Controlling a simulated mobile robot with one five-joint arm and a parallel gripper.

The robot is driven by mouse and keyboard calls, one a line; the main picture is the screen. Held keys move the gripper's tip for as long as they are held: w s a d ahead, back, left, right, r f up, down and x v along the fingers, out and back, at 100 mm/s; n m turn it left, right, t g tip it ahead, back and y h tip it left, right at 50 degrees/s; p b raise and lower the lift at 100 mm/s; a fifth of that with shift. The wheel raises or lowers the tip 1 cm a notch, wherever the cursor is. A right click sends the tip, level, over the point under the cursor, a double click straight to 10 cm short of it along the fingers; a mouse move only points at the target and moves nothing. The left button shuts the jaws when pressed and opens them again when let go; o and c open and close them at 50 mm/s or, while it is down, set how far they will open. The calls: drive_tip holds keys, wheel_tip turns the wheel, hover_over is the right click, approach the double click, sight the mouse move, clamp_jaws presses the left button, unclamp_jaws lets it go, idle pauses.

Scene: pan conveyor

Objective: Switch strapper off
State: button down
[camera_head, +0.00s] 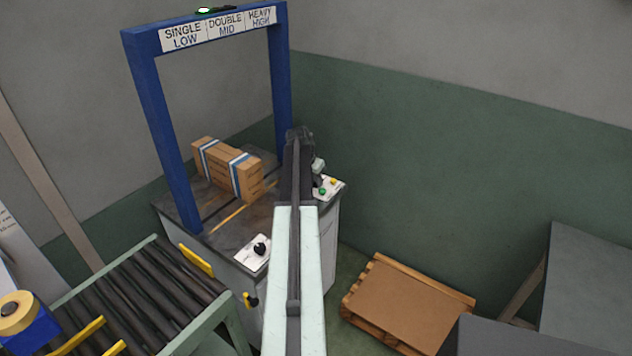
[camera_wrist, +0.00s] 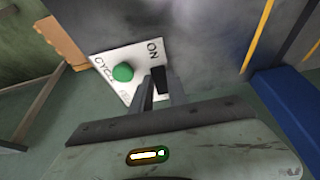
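The strapper is a blue arch (camera_head: 158,130) over a dark table, with a green lamp (camera_head: 205,10) glowing on top. In the wrist view the panel (camera_wrist: 112,62) reads "CYCLE" and "ON", with the green button (camera_wrist: 123,72) left of my fingers. My gripper (camera_wrist: 157,78) is at the panel just below "ON". A black part (camera_wrist: 160,80) shows at its fingertips, perhaps the switch; whether they touch or grip it is unclear.
A strapped carton (camera_head: 228,168) stands under the arch. A black knob (camera_head: 260,249) sits on a front plate. A roller conveyor (camera_head: 130,290) is at lower left. A wooden pallet (camera_head: 405,305) lies on the floor at right, near grey surfaces (camera_head: 585,280).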

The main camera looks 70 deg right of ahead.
drive_tip(key=shift+d+r+y+p, duration=0.35)
drive_tip(key=shift+d+y+p, duration=0.1)
drive_tip(key=shift+y+p, duration=0.4)
drive_tip(key=shift+s+d+f+t+y+p, duration=0.1)
drive_tip(key=shift+d+t+y+p, duration=0.3)
drive_tip(key=shift+y, duration=0.45)
drive_tip(key=shift+a+t+y, duration=0.2)
drive_tip(key=shift+t+y, duration=0.1)
drive_tip(key=shift+y, duration=0.4)
drive_tip(key=c, duration=1.3)
unclamp_jaws()
